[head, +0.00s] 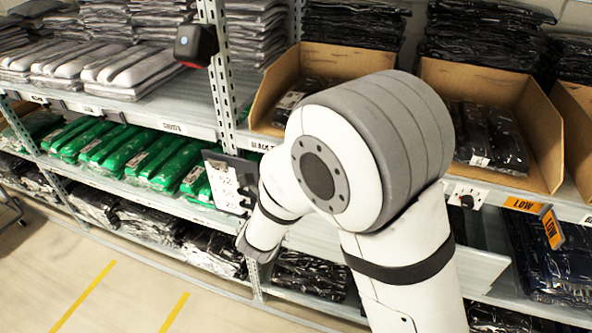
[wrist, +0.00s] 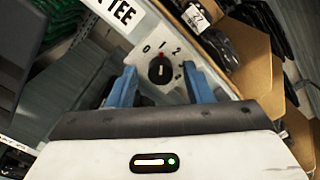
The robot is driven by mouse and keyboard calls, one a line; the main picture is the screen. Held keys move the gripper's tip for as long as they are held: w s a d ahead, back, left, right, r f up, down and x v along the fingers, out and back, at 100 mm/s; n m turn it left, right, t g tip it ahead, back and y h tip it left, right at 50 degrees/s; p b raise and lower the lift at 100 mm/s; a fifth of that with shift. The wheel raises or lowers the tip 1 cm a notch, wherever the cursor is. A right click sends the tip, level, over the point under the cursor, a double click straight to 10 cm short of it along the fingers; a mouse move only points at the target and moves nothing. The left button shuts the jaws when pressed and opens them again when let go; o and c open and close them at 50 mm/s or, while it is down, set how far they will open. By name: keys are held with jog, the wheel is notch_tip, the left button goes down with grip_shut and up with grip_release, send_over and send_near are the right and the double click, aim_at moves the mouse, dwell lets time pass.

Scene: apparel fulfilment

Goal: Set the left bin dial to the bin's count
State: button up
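In the wrist view, a black dial knob (wrist: 160,72) sits on a white plate with printed numbers, of which 0, 1 and 2 read clearly. Its red mark appears to point at 1. My gripper (wrist: 158,78) is open, with a blue finger on each side of the knob; contact is unclear. The left bin (head: 272,92) is a cardboard bin in the head view, holding black packs (head: 291,99) with a white label. My arm hides part of its inside and front, so the count cannot be read. Its dial and my gripper's fingers are hidden in the head view.
The right cardboard bin (head: 546,130) holds several black packs and has its own dial (head: 467,200) and orange LOW tags (head: 524,205). A clipboard (head: 222,182) hangs by the shelf post (head: 219,75). Green packs (head: 110,146) fill the shelf at left. The floor at lower left is clear.

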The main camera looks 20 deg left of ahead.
jog(key=s, duration=0.7)
jog(key=shift+s+a, duration=0.3)
jog(key=shift+s, duration=0.1)
